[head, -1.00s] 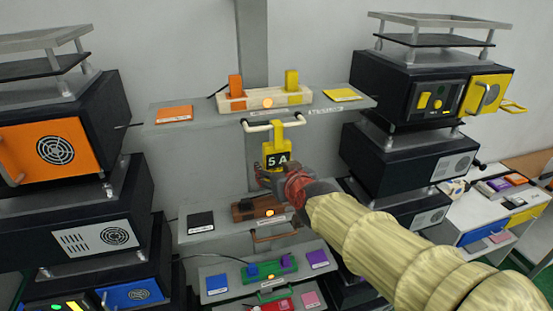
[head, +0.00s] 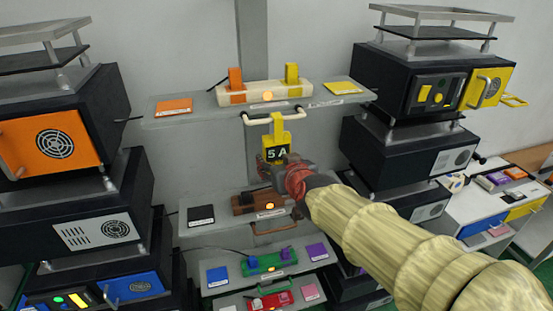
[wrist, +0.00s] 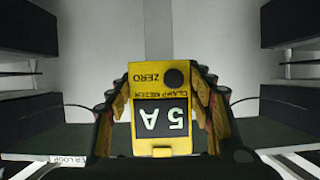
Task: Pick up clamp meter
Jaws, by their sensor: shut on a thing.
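The yellow clamp meter (head: 278,146) has a black display reading "5 A". In the head view its yellow top overlaps a pale handle-like bar (head: 272,117) at the front of the upper shelf; I cannot tell whether they touch. My gripper (head: 276,163) is shut on the meter's lower body. In the wrist view the meter (wrist: 160,111) sits between my two fingers (wrist: 163,112), its display upside down. My gripper hides part of the meter's lower end in the head view.
The upper shelf (head: 190,108) holds an orange-and-yellow fixture (head: 265,92). A brown fixture (head: 258,201) is just below my gripper on the middle shelf. Black instrument stacks stand left (head: 60,110) and right (head: 410,80). A white table (head: 470,207) is at far right.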

